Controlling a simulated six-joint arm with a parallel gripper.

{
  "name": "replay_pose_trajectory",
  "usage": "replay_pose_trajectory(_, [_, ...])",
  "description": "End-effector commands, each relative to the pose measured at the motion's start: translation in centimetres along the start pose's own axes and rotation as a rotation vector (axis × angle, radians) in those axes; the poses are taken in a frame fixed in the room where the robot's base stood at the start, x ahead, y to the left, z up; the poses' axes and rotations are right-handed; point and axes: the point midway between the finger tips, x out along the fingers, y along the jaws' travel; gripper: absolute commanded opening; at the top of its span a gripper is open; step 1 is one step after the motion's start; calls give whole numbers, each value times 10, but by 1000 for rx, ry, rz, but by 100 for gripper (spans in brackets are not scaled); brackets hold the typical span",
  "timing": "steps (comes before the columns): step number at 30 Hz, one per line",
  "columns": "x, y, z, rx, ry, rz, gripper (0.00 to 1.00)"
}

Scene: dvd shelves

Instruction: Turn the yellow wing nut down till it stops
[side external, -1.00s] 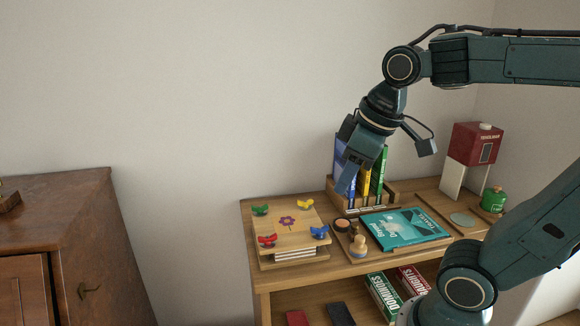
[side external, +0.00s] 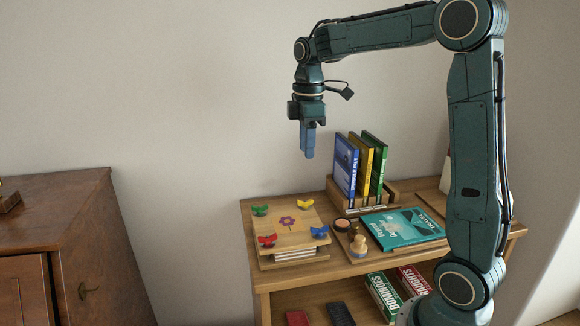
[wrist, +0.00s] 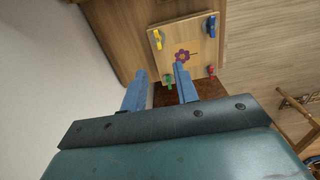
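The yellow wing nut (side external: 305,204) sits at the back right corner of a square wooden press board (side external: 270,238) with a purple flower on it. It also shows in the wrist view (wrist: 157,41) at the board's upper left corner. How far down it is on its bolt is too small to tell. My gripper (side external: 308,156) points down in the air, well above the shelf top and clear of the press. In the wrist view its blue fingers (wrist: 160,85) are spread apart with nothing held between them.
The other corners hold a green wing nut (side external: 260,209), a red one (side external: 268,240) and a blue one (side external: 319,232). Upright books (side external: 345,165) stand in a wooden holder right of the press. A teal book (side external: 402,228) lies in front of them. The air around my gripper is free.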

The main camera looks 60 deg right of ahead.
Motion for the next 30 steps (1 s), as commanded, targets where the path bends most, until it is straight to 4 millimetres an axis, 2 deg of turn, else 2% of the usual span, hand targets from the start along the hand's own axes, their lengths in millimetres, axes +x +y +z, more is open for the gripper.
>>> replay_pose_trajectory(3, [3,6,1,-17,-5,-10,30])
replay_pose_trajectory(11, [4,6,1,-20,-5,-11,30])
replay_pose_trajectory(17, [15,6,1,-20,-6,-13,30])
replay_pose_trajectory(23, [38,5,1,-19,-6,-14,30])
replay_pose_trajectory(30, [74,5,2,-19,-7,-14,30])
